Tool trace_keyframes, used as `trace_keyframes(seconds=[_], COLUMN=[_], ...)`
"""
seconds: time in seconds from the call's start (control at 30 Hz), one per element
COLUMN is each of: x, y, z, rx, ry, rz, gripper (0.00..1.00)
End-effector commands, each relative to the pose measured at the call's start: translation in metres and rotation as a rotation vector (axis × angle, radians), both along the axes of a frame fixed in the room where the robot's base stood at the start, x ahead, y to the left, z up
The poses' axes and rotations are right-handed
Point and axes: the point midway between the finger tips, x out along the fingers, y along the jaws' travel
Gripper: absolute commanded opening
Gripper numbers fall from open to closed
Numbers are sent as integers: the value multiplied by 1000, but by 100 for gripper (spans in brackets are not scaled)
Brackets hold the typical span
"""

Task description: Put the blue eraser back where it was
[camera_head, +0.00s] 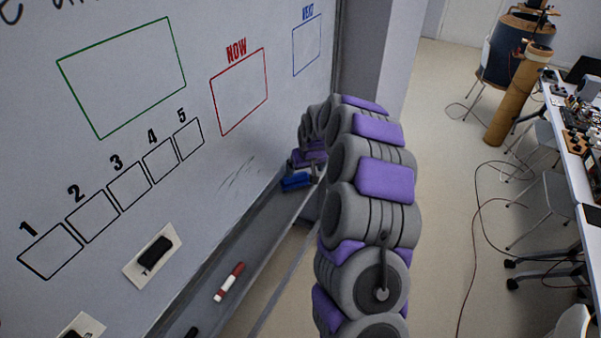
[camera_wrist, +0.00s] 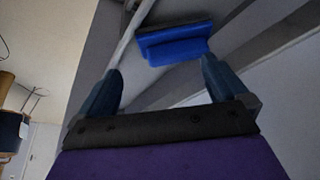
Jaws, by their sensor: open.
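The blue eraser (camera_head: 296,181) lies on the ledge under the whiteboard, toward its far end, in the head view. In the wrist view the blue eraser (camera_wrist: 174,46) lies beyond and between my fingertips, apart from them. My gripper (camera_wrist: 160,76) is open and empty, with one dark finger on each side. In the head view my arm reaches to the far end of the ledge, and my purple-and-grey wrist hides most of the gripper there.
The whiteboard (camera_head: 222,170) has numbered boxes and a red NOW box. A red-and-white marker (camera_head: 229,282) lies on the ledge (camera_head: 253,247). A black object (camera_head: 155,253) sits on a white card on the board. A cluttered table (camera_head: 572,150) and cables are at right.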

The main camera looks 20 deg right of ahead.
Motion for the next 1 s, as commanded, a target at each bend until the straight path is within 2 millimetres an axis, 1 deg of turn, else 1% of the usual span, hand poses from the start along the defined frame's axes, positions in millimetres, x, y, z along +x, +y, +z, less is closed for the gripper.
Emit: trace_keyframes(seconds=[0.03, 0.3, 0.43, 0.6, 0.67, 0.77, 0.83, 0.97, 1.0], x=[-3, -23, -29, -31, -34, -46, -63, -111, -127], y=[3, 14, 11, 6, 7, 24, 46, 92, 104], z=[13, 63, 74, 78, 80, 92, 102, 125, 130], rx=[-3, -12, -7, -1, 3, 11, 20, 33, 35], ry=[-5, -5, 1, 1, 4, 15, 41, 99, 122], rz=[1, 2, 2, 2, 7, 25, 48, 96, 107], gripper=[100, 100, 100, 100, 100, 100, 100, 100, 100])
